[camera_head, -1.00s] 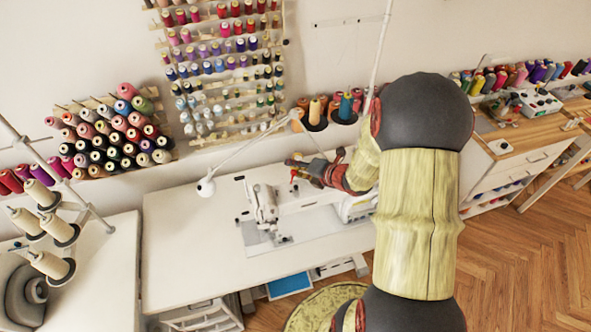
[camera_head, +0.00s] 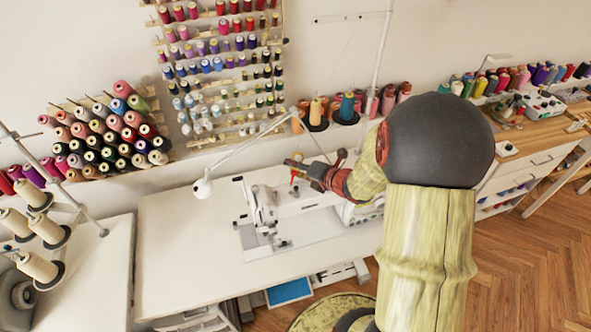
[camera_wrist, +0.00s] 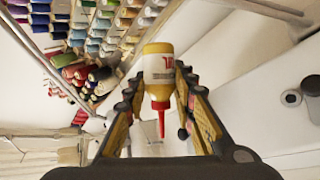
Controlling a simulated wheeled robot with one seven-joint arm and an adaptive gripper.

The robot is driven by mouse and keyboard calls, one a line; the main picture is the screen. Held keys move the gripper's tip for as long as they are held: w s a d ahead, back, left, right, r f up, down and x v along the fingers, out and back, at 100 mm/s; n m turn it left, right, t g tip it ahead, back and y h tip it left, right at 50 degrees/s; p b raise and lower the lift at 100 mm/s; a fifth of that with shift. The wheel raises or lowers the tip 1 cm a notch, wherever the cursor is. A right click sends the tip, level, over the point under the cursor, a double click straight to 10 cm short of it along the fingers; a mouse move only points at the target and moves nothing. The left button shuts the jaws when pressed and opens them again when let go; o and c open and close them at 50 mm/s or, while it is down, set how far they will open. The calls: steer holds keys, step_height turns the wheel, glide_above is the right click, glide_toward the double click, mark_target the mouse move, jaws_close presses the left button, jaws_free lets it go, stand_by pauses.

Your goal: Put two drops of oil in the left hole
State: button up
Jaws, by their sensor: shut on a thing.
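My gripper (camera_wrist: 160,108) is shut on an oil bottle (camera_wrist: 159,66) with a yellow base, a white label and a red nozzle. In the wrist view the bottle is between the fingers, with the nozzle pointing down the picture. In the head view my gripper (camera_head: 297,166) is above and behind the white sewing machine (camera_head: 263,208), and the red nozzle (camera_head: 293,178) shows under it. In the wrist view a white machine surface (camera_wrist: 255,95) fills the right side, with two round features (camera_wrist: 291,97) apart from the nozzle. I cannot tell which is the left hole.
The machine stands on a white table (camera_head: 185,245), clear on its left. A thread rack (camera_head: 225,70) and spools in cups (camera_head: 335,112) are behind.

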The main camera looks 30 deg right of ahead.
steer(key=shift+b, duration=0.35)
stand_by(0.3)
steer(key=shift+r+p, duration=0.15)
steer(key=shift+p, duration=0.6)
steer(key=p, duration=0.3)
steer(key=shift+m+g+y, duration=0.3)
steer(key=shift+g, duration=0.1)
steer(key=p, duration=0.2)
steer(key=m+g+p, duration=0.1)
steer(key=p, duration=0.2)
steer(key=shift+d+f+y, duration=0.1)
steer(key=shift+f+y, duration=0.2)
steer(key=shift+f+p, duration=0.2)
steer(key=shift+p, duration=0.1)
steer(key=shift+r+g+y+p, duration=0.2)
steer(key=shift+g+y+p, duration=0.1)
steer(key=shift+p, duration=0.45)
steer(key=g+p, duration=0.1)
steer(key=p, duration=0.3)
steer(key=shift+r+m+y+p, duration=0.3)
steer(key=shift+m+p, duration=0.1)
steer(key=g+y+p, duration=0.1)
steer(key=p, duration=0.3)
steer(key=r+m+p, duration=0.1)
steer(key=p, duration=0.4)
steer(key=shift+s+a+r+g+y+p, duration=0.1)
steer(key=shift+s+a+g+y+p, duration=0.2)
steer(key=shift+a+g+y, duration=0.1)
